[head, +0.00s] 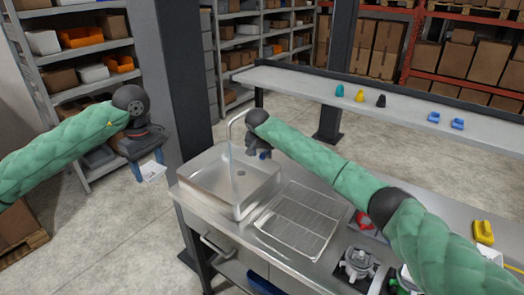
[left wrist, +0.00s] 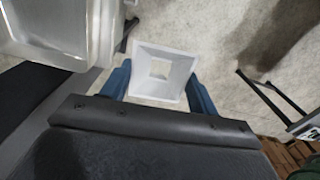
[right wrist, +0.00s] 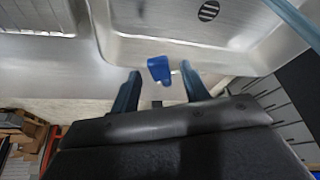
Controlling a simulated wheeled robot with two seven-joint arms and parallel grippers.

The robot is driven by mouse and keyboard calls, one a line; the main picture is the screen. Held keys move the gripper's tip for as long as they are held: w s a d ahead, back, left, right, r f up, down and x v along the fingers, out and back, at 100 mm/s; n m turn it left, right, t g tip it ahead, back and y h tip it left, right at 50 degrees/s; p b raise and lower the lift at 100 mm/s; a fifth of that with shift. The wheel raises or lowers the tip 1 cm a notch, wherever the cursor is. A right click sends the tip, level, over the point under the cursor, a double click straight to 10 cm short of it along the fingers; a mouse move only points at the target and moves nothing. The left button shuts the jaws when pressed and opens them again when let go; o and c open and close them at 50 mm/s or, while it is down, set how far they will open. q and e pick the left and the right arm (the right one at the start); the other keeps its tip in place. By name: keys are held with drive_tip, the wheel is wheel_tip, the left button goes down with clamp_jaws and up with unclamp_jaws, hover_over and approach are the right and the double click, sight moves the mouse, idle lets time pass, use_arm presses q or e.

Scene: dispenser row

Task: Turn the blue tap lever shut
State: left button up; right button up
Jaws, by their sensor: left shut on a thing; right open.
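The blue tap lever (right wrist: 160,70) shows in the right wrist view, between the fingertips of my right gripper (right wrist: 160,74), with gaps on both sides. My right gripper is open. In the head view a small bit of blue lever (head: 264,155) shows below my right gripper (head: 258,148), which hides most of it. The curved metal tap (head: 231,121) rises behind the sink (head: 215,190). My left gripper (head: 150,164) is off to the left of the counter, shut on a white square piece (left wrist: 141,88) with a square hole in the middle.
A wire rack (head: 297,215) lies on the counter right of the sink. A raised shelf (head: 310,90) behind holds several small coloured items. A dark post (head: 172,80) stands near my left arm.

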drive_tip(key=shift+w+f, duration=0.15)
drive_tip(key=shift+f, duration=0.15)
drive_tip(key=shift+r, duration=0.1)
clamp_jaws()
drive_tip(key=shift+d, duration=0.1)
